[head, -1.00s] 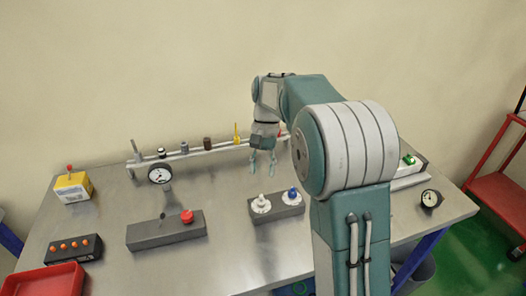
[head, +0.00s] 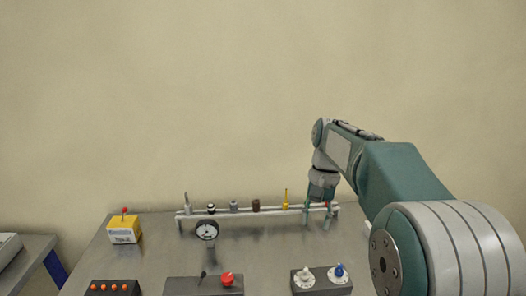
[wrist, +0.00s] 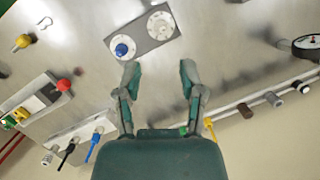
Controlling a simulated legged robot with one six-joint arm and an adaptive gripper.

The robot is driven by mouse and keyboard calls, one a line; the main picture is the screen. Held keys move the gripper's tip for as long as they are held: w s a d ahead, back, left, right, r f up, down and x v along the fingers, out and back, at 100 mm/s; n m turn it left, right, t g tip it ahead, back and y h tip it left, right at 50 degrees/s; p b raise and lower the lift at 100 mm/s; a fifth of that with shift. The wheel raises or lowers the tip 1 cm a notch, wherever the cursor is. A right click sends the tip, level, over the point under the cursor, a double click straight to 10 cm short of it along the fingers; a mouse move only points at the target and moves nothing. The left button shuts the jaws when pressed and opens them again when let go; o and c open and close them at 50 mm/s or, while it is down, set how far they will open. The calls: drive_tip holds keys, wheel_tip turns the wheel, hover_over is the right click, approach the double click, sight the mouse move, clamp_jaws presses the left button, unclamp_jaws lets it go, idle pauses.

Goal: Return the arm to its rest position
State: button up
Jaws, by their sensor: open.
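My arm reaches in from the right of the head view, and its gripper (head: 318,216) points down above the back of the steel table (head: 255,257). The gripper also shows in the wrist view (wrist: 158,80), with its two fingers apart and nothing between them. A grey block with a white knob (head: 304,275) and a blue knob (head: 340,271) stands in front of the gripper in the head view. The same blue knob (wrist: 122,49) shows beyond the fingertips in the wrist view, apart from them.
A yellow box (head: 125,232), a red button (head: 227,279) and an orange-button box (head: 113,287) stand further left. Above the table is clear wall.

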drive_tip(key=s+a+f+n+t+h, duration=0.1)
drive_tip(key=s+n+t, duration=0.3)
drive_tip(key=s, duration=1.8)
drive_tip(key=f+t, duration=0.1)
drive_tip(key=t, duration=0.3)
drive_tip(key=shift+s+a+n+h, duration=0.15)
drive_tip(key=shift+a+n+h, duration=0.15)
drive_tip(key=shift+n, duration=0.1)
